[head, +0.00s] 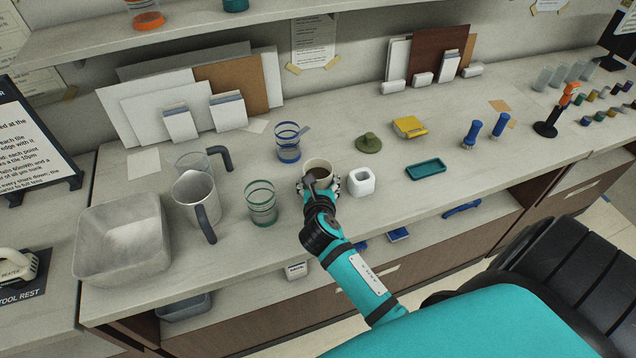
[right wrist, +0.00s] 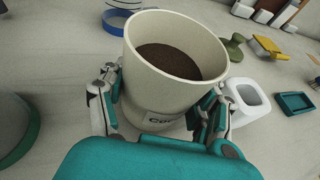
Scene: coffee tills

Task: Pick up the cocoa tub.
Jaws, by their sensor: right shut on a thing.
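The cocoa tub (head: 318,168) is a cream round tub with dark brown powder inside, on the light counter in the head view. In the right wrist view the tub (right wrist: 165,100) fills the middle, upright, with a partly hidden label on its side. My right gripper (head: 321,186) is shut on the tub, one finger on each side. The right gripper's fingers also show in the right wrist view (right wrist: 158,108). I cannot tell whether the tub touches the counter. My left gripper is not in view.
A white square pot (head: 362,182) stands close right of the tub. A green-banded glass (head: 261,203) and a blue-banded glass (head: 288,142) stand to the left and behind. A green lid-like object (head: 369,143) and a teal tray (head: 426,169) lie to the right.

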